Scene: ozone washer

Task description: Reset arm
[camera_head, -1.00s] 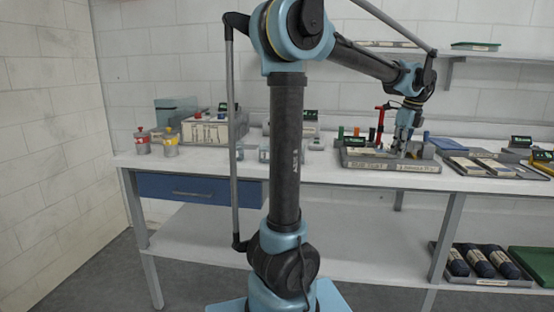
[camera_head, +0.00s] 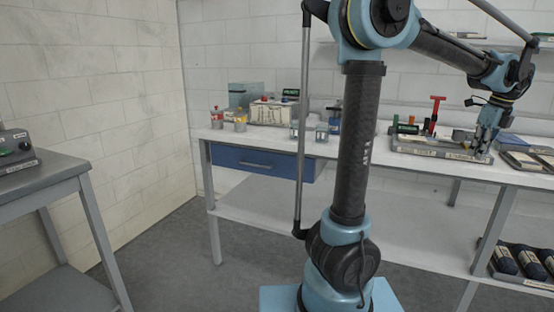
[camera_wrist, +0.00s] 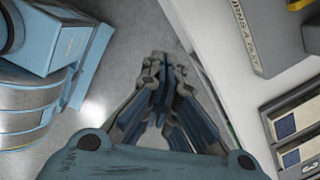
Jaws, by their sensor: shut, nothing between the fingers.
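My arm stands in the middle of the head view and reaches over to the right. My gripper (camera_head: 483,150) points down at the right, in front of or over the front part of a labelled tool tray (camera_head: 430,148) on the bench. In the wrist view my gripper (camera_wrist: 160,62) is shut with its fingertips together and nothing between them. Below it there I see grey floor and the white bench edge. Whether the gripper touches the tray cannot be told from the head view.
The long white bench (camera_head: 370,152) holds a red-capped bottle (camera_head: 217,118), a yellow-capped bottle (camera_head: 240,121) and a bin box (camera_head: 270,112). A blue drawer (camera_head: 262,163) hangs below. A grey table (camera_head: 40,180) with a device stands at the left. Floor between them is clear.

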